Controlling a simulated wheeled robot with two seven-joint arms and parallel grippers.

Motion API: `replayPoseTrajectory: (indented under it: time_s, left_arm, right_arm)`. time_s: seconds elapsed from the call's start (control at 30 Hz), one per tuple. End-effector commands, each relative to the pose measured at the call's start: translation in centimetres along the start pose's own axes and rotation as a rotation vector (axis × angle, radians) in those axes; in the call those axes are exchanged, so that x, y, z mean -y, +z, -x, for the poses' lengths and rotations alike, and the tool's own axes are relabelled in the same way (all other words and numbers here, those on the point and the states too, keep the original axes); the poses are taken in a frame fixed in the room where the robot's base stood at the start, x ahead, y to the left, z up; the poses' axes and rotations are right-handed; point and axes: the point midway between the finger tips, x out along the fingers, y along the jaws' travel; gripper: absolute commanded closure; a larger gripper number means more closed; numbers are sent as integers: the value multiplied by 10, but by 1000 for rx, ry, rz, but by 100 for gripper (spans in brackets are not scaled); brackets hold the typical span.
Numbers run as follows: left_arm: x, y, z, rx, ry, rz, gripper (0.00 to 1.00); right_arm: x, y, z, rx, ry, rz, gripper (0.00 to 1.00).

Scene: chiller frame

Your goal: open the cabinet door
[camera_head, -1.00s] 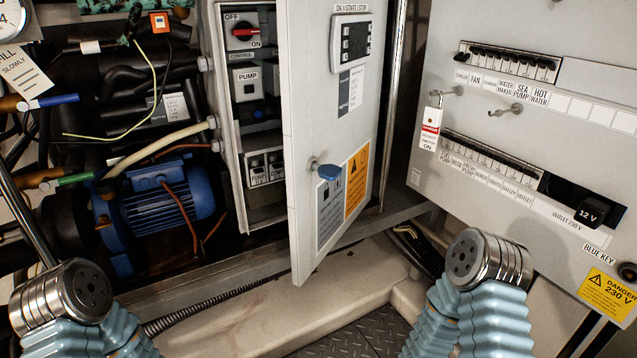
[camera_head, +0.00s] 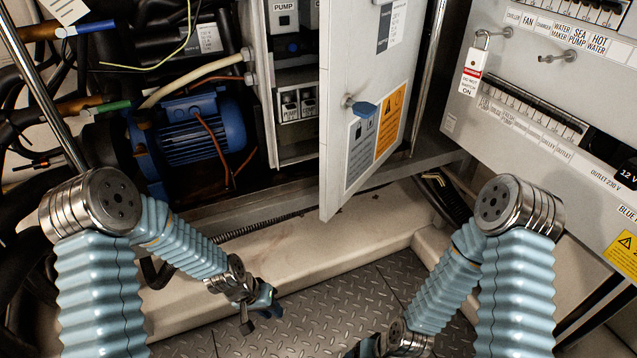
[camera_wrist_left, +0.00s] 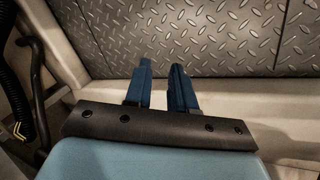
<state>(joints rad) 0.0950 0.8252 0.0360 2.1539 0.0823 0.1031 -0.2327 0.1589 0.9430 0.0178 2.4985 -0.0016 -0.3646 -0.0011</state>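The grey cabinet door (camera_head: 345,165) stands swung out from its cabinet (camera_head: 262,100), with switches and sockets showing inside. A blue key or handle (camera_head: 364,109) sticks out of the door's front, above a grey and an orange label. My left gripper (camera_head: 262,300) is low over the metal floor, below and left of the door and apart from it. In the left wrist view its two blue fingers (camera_wrist_left: 160,85) are parted by a narrow gap with nothing between them. My right gripper (camera_head: 368,347) is mostly cut off at the bottom edge; its fingers cannot be made out.
A blue motor (camera_head: 200,135) with hoses and cables fills the left. A switch panel (camera_head: 535,80) with a hanging lock tag (camera_head: 471,70) stands at the right. A pale ledge (camera_head: 300,240) runs below the door. The tread-plate floor (camera_head: 330,305) is clear.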

Motion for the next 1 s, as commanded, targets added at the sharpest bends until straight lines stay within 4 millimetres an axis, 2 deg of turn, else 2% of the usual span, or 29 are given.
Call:
replayPoseTrajectory:
  time_s: [0.03,0.07,0.1,0.13,0.2,0.33,0.4,0.47,0.57,0.67,1.0]
  left_arm:
    - [-13,-47,32,-26,19,-76,84]
    - [-22,-71,52,-28,38,-127,89]
    - [-36,-98,82,-32,66,-198,95]
    - [-47,-116,105,-35,88,-249,99]
    - [-71,-145,155,-42,137,-361,100]
    - [-106,-171,234,-58,209,-532,100]
    - [-120,-176,266,-64,237,-604,100]
    - [-128,-177,284,-68,253,-646,100]
    - [-134,-177,294,-66,268,-677,100]
    - [-137,-176,285,-64,270,-681,100]
    - [-155,-173,217,-60,269,-677,100]
  right_arm:
    - [3,0,5,1,-1,1,25]
    - [4,1,6,2,-2,2,25]
    - [5,1,7,3,-3,3,25]
    - [6,1,8,3,-3,3,25]
    - [7,2,10,5,-5,4,25]
    - [9,2,12,6,-6,6,25]
    - [9,2,12,6,-7,6,25]
    - [10,2,12,7,-7,6,25]
    - [10,3,12,7,-7,7,25]
    - [9,3,12,7,-7,6,25]
    - [9,3,12,7,-7,6,25]
